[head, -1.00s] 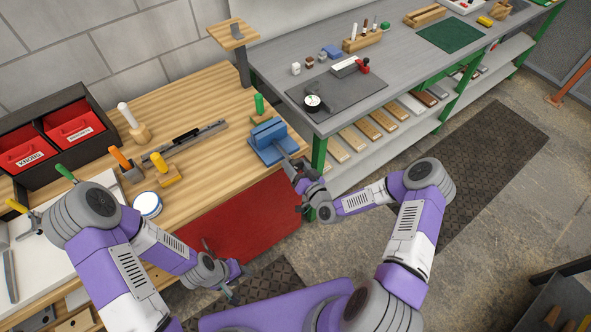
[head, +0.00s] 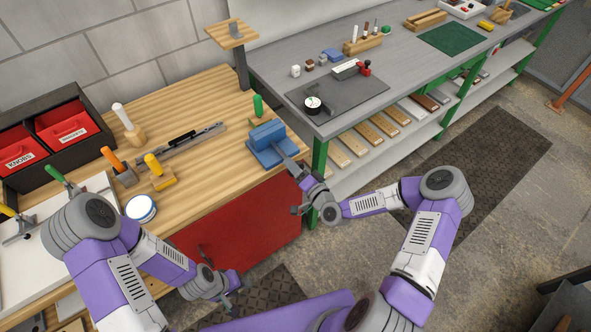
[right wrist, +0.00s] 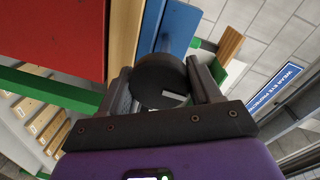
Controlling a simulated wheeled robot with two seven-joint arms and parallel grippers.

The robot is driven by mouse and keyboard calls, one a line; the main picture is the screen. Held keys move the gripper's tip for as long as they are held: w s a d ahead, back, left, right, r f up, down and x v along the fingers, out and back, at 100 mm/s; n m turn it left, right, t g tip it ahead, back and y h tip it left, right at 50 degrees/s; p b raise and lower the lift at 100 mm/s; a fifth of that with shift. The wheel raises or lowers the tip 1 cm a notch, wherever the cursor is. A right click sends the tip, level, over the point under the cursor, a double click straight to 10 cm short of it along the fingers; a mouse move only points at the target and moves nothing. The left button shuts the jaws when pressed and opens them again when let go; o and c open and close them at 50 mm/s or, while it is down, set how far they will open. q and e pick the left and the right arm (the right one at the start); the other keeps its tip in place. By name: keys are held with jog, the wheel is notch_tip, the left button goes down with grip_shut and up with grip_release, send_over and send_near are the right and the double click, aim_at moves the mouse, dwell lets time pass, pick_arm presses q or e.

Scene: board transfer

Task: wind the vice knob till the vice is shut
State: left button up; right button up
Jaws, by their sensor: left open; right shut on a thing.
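The blue vice (head: 270,143) sits on the front right corner of the wooden bench, with its screw end toward my right arm. Its dark round knob (right wrist: 160,80) shows large in the right wrist view, between the fingers of my right gripper (right wrist: 163,88). In the head view my right gripper (head: 304,187) is at the front of the vice and largely covers the knob. It is shut on the knob. My left gripper (head: 231,289) is open and empty, low in front of the bench. I cannot tell how wide the gap between the vice jaws is.
A green-handled tool (head: 258,106) stands just behind the vice. The red cabinet front (head: 245,235) lies below the bench edge. A grey bench (head: 310,90) with a dark mat adjoins at the right. A yellow-handled tool (head: 153,165) and a round tin (head: 141,208) stand on the wooden bench.

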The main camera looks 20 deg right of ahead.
jog(key=shift+s+f, duration=0.1)
jog(key=shift+f, duration=0.05)
jog(key=o, duration=1)
jog(key=v, duration=0.7)
jog(key=shift+s, duration=0.25)
jog(key=shift+d, duration=0.1)
